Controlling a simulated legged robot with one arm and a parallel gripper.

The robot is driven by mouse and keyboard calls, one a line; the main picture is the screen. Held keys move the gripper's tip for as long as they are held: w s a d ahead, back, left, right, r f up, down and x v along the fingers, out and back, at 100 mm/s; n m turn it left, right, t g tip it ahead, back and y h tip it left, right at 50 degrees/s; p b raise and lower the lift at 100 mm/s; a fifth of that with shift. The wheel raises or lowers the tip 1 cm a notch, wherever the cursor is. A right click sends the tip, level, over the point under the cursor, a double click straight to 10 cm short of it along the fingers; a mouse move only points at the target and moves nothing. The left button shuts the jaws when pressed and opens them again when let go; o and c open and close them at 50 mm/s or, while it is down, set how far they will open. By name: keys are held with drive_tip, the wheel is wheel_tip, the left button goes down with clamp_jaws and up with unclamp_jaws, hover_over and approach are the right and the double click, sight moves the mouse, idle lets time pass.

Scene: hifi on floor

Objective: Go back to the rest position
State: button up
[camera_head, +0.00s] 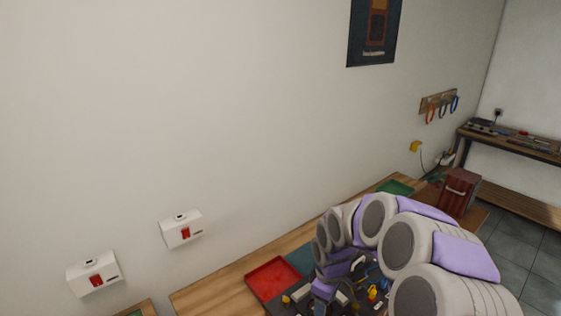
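My arm, grey-white with purple panels, rises from the lower right and bends down over a wooden bench (215,292). My gripper (322,292) seems to be at the low end of the arm, near the bottom edge of the view. It is small, dark and mixed with the clutter behind it, so I cannot tell whether its fingers are open or shut, or whether it holds anything.
On the bench are a red tray (273,278), a dark area with small coloured parts (372,292) and a green tray (396,188). A dark red box (459,192) stands to the right. White switch boxes (181,229) are on the wall. Tiled floor (543,292) is clear at right.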

drive_tip(key=s+r+m+g+b, duration=0.1)
drive_tip(key=s+r+m+b, duration=0.3)
drive_tip(key=s, duration=2.9)
drive_tip(key=m+b, duration=0.3)
drive_tip(key=m, duration=0.3)
drive_tip(key=shift+d+m+g+b, duration=0.15)
drive_tip(key=shift+m+g+b, duration=0.15)
drive_tip(key=shift+m+b, duration=0.1)
